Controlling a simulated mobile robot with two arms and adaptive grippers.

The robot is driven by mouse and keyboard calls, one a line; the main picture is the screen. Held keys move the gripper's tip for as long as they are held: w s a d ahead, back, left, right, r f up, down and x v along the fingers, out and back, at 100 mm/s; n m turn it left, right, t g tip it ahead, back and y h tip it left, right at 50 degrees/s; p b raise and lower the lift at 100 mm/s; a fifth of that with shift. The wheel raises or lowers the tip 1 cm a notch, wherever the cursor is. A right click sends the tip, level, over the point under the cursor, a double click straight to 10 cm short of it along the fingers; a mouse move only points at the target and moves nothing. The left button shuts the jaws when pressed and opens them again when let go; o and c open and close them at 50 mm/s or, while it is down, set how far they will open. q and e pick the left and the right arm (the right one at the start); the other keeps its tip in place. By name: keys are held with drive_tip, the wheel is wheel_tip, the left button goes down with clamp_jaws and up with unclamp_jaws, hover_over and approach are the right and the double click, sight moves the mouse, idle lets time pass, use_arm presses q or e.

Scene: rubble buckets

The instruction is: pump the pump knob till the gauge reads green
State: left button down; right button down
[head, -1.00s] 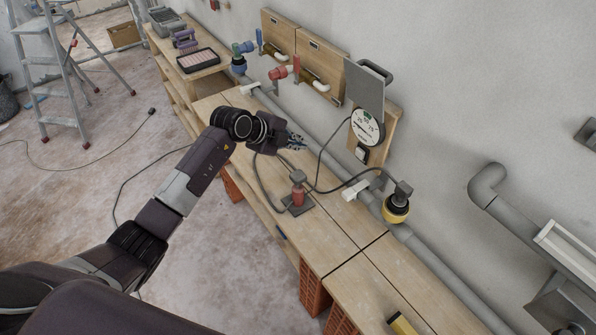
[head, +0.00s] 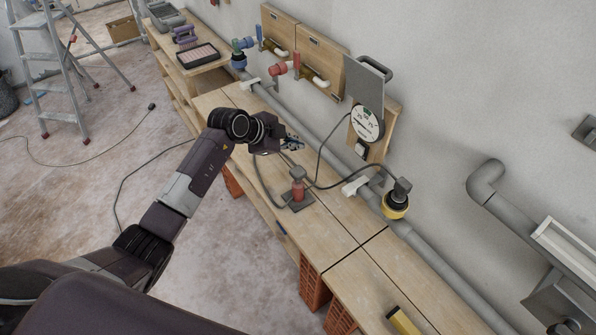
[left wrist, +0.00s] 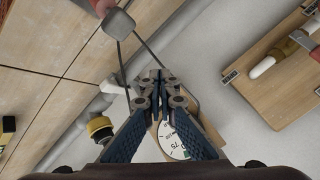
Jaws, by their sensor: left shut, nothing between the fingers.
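The pump has a red body (head: 298,191) on a dark base plate and a grey knob (head: 297,173) on top, standing on the wooden bench. The knob also shows at the top of the left wrist view (left wrist: 119,23). The round white gauge (head: 367,124) is on a wooden board on the wall. A green patch shows near its top; the needle's reading is too small to tell. My left gripper (head: 294,145) is shut and empty, above and behind the knob, apart from it. Its closed fingertips (left wrist: 153,84) show in the left wrist view. My right gripper is out of view.
A dark hose runs from the pump to a yellow-collared fitting (head: 395,205) on the grey wall pipe. A red valve (head: 285,70) and a blue valve (head: 243,45) are farther along. A stepladder (head: 52,70) stands on the floor. The bench around the pump is largely clear.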

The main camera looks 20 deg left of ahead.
use_arm(q)
drive_tip(key=b, duration=0.7)
hover_over(295, 173)
drive_tip(key=f, duration=0.6)
drive_tip(key=shift+w+d+f, duration=0.15)
drive_tip(key=shift+w+f, duration=0.05)
drive_tip(key=shift+w, duration=0.1)
drive_tip(key=shift+f, duration=1)
drive_tip(key=shift+f, duration=0.35)
drive_tip(key=shift+s+f+b, duration=0.1)
drive_tip(key=shift+f+b, duration=0.6)
drive_tip(key=shift+f, duration=1.25)
idle(0.9)
drive_tip(key=shift+r, duration=0.15)
drive_tip(key=shift+r+p, duration=2.2)
drive_tip(key=shift+p, duration=0.45)
